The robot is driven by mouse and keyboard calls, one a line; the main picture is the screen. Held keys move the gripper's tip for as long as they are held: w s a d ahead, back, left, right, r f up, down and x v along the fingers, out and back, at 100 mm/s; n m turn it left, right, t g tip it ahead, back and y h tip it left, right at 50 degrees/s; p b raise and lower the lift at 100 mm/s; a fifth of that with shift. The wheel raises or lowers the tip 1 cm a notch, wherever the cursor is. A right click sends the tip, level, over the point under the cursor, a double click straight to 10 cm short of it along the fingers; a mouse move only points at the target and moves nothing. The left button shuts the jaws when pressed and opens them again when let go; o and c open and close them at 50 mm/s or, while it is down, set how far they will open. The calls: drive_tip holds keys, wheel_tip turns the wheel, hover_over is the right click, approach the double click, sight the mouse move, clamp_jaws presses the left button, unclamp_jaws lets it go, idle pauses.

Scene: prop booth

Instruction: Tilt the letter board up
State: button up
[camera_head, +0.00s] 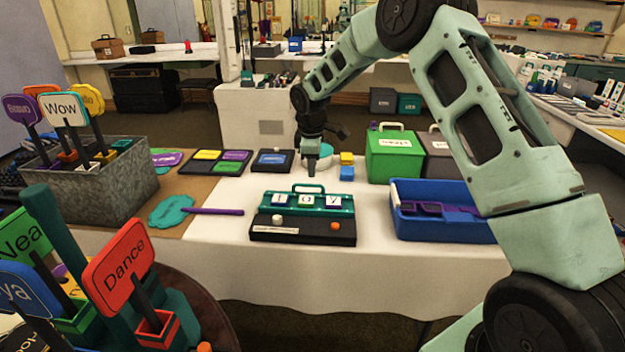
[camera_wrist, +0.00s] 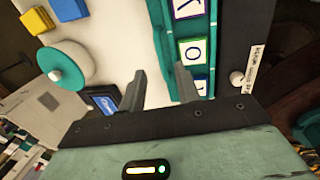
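The letter board (camera_head: 335,203) is a teal panel with a row of white letter tiles and a teal handle (camera_head: 308,187) along its far edge. It lies low on a black base (camera_head: 300,237) with a white knob and an orange knob. In the wrist view the letter board (camera_wrist: 213,40) is at the upper right, with the letters Y and O readable. My gripper (camera_head: 311,167) is above the table, just beyond the handle. In the wrist view my gripper (camera_wrist: 159,72) has its fingers apart with nothing between them; the right fingertip overlaps the board's handle side. I cannot tell if they touch.
A blue tray (camera_head: 445,228) with purple glasses is right of the board. A green box (camera_head: 393,154) stands behind it. Yellow and blue blocks (camera_head: 347,173) sit near my gripper. A purple stick (camera_head: 213,211) and a metal sign bin (camera_head: 95,195) are left.

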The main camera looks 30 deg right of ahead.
sight(312, 186)
drive_tip(key=f, duration=0.4)
drive_tip(key=w+f, duration=0.1)
drive_tip(key=f, duration=0.1)
drive_tip(key=shift+d, duration=0.3)
drive_tip(key=shift+c, duration=0.2)
clamp_jaws()
